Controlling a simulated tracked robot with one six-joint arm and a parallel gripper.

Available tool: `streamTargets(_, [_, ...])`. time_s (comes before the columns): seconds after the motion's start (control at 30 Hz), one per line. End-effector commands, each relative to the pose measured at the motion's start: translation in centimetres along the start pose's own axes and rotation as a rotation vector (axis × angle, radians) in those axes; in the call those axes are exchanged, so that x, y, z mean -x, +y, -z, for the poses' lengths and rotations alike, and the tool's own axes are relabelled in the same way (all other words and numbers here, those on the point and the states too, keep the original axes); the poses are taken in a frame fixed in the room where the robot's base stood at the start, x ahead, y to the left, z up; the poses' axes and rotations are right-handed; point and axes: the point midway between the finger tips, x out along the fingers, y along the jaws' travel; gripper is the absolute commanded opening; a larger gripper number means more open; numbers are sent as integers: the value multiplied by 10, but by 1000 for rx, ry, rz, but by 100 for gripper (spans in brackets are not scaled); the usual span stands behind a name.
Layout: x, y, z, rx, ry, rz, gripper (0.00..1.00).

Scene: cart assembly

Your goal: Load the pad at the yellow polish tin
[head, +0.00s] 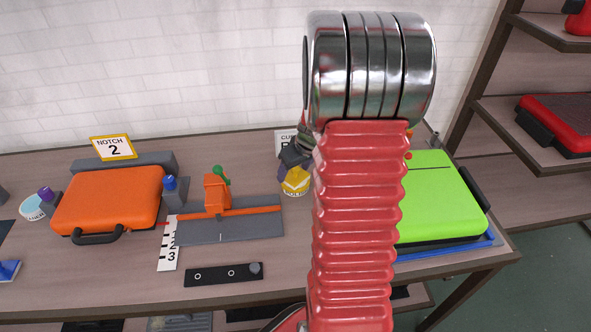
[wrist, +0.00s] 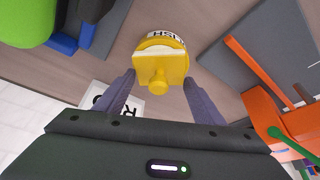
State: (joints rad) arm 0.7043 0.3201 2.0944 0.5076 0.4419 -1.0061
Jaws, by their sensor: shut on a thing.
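The yellow polish tin (wrist: 166,38) stands on the table, with part of its dark-lettered label showing in the wrist view. In the head view the tin (head: 296,187) is just left of my red arm. My gripper (wrist: 160,78) is shut on the pad (wrist: 160,66), a yellow block with a round knob toward the camera. The pad is held over the tin and hides much of it. I cannot tell whether the pad touches the tin. In the head view my gripper (head: 294,158) is above the tin, partly behind my arm.
An orange case (head: 108,199) stands left, behind a dark strip (head: 222,274). A grey plate with an orange bar (head: 235,230) lies left of the tin. A green case (head: 440,195) stands right on a blue tray. A white sign (head: 284,138) is behind my gripper.

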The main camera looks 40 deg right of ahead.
Motion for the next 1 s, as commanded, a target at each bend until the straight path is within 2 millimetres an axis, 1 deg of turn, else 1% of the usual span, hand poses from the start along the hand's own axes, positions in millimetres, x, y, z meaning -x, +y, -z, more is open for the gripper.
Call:
streamTargets(0.37, [0,-1,-1,0,-4,3,45])
streamTargets(1.0, [34,-1,14,2,0,1,45])
